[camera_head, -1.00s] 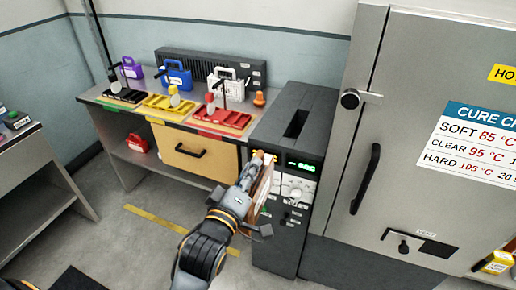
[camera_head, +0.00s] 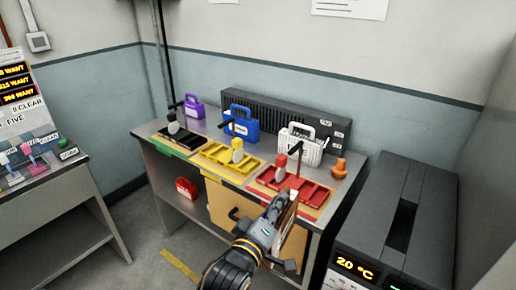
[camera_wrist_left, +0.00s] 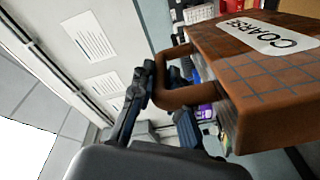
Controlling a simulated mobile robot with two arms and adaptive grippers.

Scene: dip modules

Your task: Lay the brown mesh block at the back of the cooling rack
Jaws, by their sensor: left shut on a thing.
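The brown mesh block (camera_wrist_left: 265,75) has a grid pattern, a white label reading COARSE and a brown loop handle. It fills the right of the left wrist view. My left gripper (camera_wrist_left: 165,100) is shut on its handle. In the head view the block (camera_head: 289,230) shows edge-on at my left gripper (camera_head: 272,220), held up in front of the bench's right part. My right gripper is not in view. I cannot pick out a cooling rack for certain in these views.
The bench holds a black tray (camera_head: 180,139), a yellow tray (camera_head: 225,164) and a red tray (camera_head: 300,188). Purple, blue and white handled items stand behind them, before a dark ribbed unit (camera_head: 265,112). A dark machine (camera_head: 385,215) with a display stands at right. Open floor lies left.

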